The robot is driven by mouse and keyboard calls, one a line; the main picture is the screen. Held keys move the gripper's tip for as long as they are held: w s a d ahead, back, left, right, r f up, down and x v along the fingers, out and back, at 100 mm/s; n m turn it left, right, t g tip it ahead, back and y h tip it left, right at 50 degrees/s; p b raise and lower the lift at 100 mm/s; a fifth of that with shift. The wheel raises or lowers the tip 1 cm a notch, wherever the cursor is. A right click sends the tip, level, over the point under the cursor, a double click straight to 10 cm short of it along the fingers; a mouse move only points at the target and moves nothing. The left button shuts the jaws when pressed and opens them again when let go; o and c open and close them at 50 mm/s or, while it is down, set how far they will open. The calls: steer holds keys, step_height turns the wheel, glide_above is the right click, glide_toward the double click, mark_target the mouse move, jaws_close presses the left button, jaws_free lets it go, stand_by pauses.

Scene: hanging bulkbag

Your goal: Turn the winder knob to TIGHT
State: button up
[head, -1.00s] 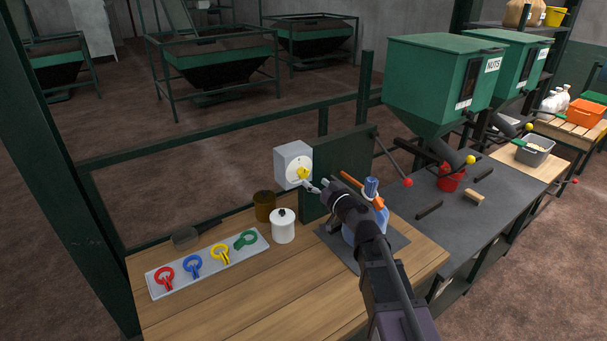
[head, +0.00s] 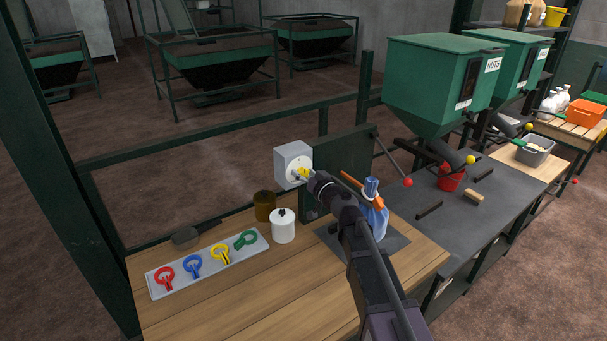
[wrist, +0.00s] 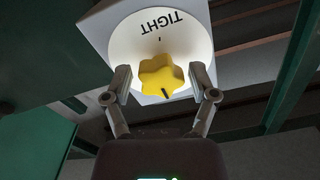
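The winder is a grey box (head: 292,163) with a white dial, fixed at the green post behind the bench. Its yellow star-shaped knob (wrist: 162,76) sits in the middle of the dial (wrist: 196,40). The word TIGHT shows upside down at the top of the dial in the wrist view, with a small tick below it. A dark mark on the knob points down in that view, away from TIGHT. My gripper (wrist: 164,82) is open, with one finger on each side of the knob and small gaps visible. In the head view my gripper (head: 306,176) partly covers the knob.
A white lidded jar (head: 282,228) and a brown pot (head: 264,206) stand below the winder. A tray (head: 156,289) with coloured rings lies left. A green panel (head: 335,165) stands beside the winder.

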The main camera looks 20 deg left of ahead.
steer(key=c, duration=0.7)
